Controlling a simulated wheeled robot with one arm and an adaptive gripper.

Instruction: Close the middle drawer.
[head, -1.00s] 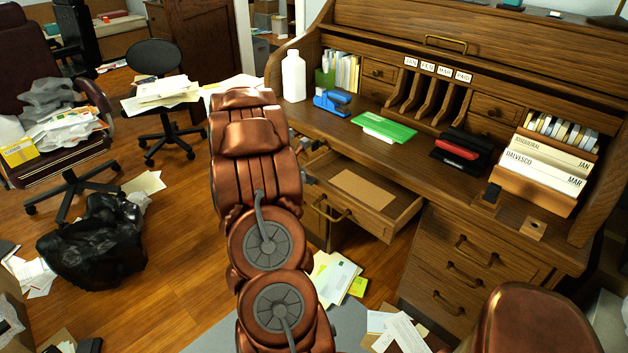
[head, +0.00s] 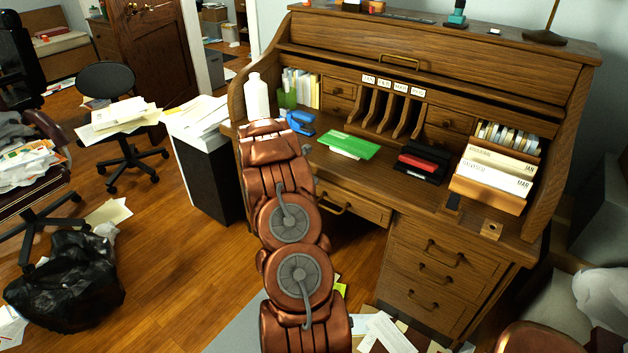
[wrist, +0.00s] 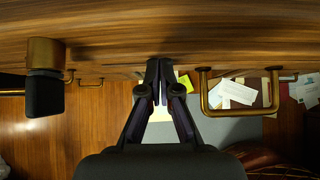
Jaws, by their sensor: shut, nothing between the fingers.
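The middle drawer (head: 362,207) is in the head view, under the desk top between the arm and the right drawer stack. Its front looks flush or nearly flush with the desk, and no interior shows. Its curved handle (head: 334,209) is partly beside my arm. My gripper (wrist: 157,75) shows in the wrist view with its fingers together and empty, tips close to a brown wooden face (wrist: 150,35). A large brass handle (wrist: 238,92) is just right of the fingertips. In the head view my gripper is hidden behind my own arm.
The roll-top desk (head: 480,215) holds a white bottle (head: 257,97), blue stapler (head: 301,122) and green folder (head: 348,145). A black bin (head: 208,175) with papers stands left of it. Papers (head: 385,333) lie on the floor below.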

